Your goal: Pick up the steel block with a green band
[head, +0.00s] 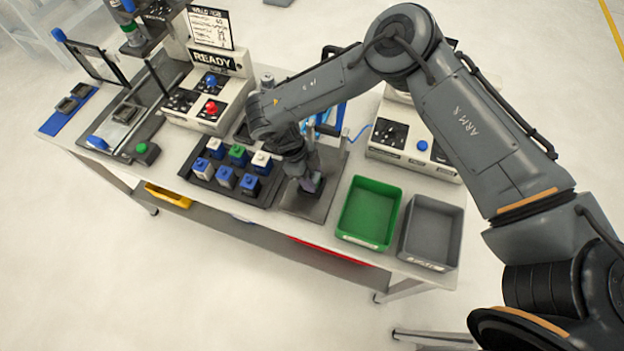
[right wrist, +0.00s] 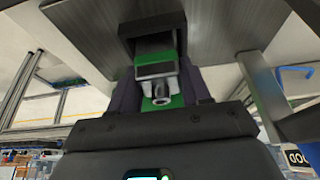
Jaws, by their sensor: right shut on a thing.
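The steel block with a green band (right wrist: 157,70) sits between the dark fingers of my right gripper (right wrist: 160,88) in the right wrist view. The gripper is shut on it. A green part shows below its grey face, with a round metal fitting in front. Its far end meets a dark holder (right wrist: 150,25) on a metal plate; I cannot tell whether it is clear of that holder. In the head view my right gripper (head: 311,182) points down over the metal plate (head: 318,206), and the block is mostly hidden there. My left gripper is not in view.
A black tray (head: 206,187) with several blue, white and green blocks stands left of the plate. A green bin (head: 369,212) and a grey bin (head: 431,232) stand to its right. Control boxes (head: 209,97) and a frame are behind. The plate's upright post is close to my gripper.

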